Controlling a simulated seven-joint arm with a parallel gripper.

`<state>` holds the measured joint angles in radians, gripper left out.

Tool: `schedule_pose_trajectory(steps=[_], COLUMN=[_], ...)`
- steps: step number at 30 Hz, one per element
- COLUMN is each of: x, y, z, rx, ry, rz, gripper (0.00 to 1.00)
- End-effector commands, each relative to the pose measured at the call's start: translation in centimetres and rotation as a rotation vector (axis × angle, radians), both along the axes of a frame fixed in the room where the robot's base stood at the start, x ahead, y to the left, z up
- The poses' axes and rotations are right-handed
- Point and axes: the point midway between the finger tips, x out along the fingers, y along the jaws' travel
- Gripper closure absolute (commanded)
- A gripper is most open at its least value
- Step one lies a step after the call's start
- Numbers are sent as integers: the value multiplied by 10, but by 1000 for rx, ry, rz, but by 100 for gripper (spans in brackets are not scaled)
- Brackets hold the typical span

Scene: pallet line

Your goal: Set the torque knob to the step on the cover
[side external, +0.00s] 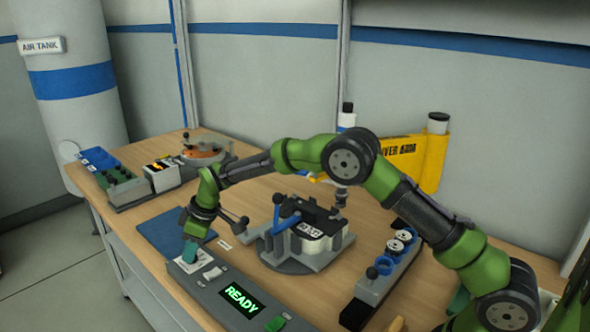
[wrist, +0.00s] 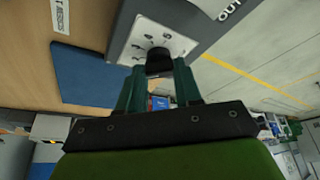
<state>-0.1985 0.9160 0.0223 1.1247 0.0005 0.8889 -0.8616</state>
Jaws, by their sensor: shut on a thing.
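The torque knob (wrist: 158,60) is black and stands on a white dial plate (wrist: 142,36) with numbers around it, in the wrist view. The numbers are too small and tilted to read surely. My gripper (wrist: 158,72) is shut on the knob, with its teal fingers on either side. In the side view my gripper (side external: 190,252) reaches down to the grey control panel (side external: 215,294) and hides the knob; part of the dial plate (side external: 198,262) shows. A white and black part (side external: 312,228), perhaps the cover, sits in the clamp fixture; its dark marking is not clearly readable.
A green READY display (side external: 242,299) is on the panel. A blue mat (side external: 165,230) lies behind it. The clamp fixture (side external: 285,262) with blue levers stands to the right. A rack (side external: 385,268) of round parts is beyond it.

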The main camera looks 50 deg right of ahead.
Motion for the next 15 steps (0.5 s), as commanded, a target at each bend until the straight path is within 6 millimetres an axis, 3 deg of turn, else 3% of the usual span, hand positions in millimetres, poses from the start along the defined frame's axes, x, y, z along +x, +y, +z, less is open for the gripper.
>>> schedule_pose_trajectory(steps=[8,15], x=[-1,-2], y=[2,4], z=[0,1], rx=[1,0], ry=[2,1], rz=[-88,-273], gripper=[96,96])
